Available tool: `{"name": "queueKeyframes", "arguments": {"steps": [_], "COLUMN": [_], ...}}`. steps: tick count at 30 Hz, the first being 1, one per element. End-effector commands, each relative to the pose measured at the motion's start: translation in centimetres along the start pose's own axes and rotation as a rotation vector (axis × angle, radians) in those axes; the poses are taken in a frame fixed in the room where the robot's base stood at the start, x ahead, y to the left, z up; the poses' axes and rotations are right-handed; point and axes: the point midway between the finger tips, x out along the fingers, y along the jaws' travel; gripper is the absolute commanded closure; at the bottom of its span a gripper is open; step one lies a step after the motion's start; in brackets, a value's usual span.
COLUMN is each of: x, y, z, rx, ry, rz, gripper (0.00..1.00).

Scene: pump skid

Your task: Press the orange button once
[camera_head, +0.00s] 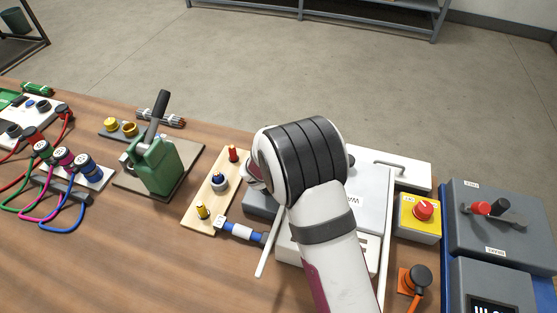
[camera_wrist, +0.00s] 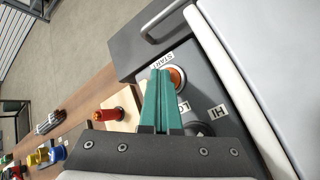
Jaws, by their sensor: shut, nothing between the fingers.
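The orange button (camera_wrist: 177,77) shows in the wrist view as a round cap in a pale ring, beside a START label (camera_wrist: 163,61) on a dark grey panel (camera_wrist: 195,72). My gripper (camera_wrist: 160,74) has its two green fingers together with nothing between them. The fingertips overlap the left edge of the button in this view; I cannot tell whether they touch it. In the head view my arm covers the gripper and the button.
A wooden board with a red peg (camera_head: 233,153) stands left of the panel. A yellow box with a red knob (camera_head: 424,209) and a grey lever box (camera_head: 496,236) are on the right. A raised handle (camera_wrist: 163,22) lies near the button. Bare table shows at front left.

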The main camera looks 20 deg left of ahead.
Motion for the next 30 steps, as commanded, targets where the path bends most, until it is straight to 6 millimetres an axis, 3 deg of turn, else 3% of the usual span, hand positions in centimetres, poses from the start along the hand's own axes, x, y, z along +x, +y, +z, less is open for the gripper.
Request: {"name": "queueKeyframes", "arguments": {"steps": [24,30], "x": [-1.4,-2.6], "y": [0.9,1.9], "z": [0.9,1.9], "rx": [0.000,0.003], "ry": [0.001,-0.001], "rz": [0.000,0.001], "gripper": [1.00,1.00]}}
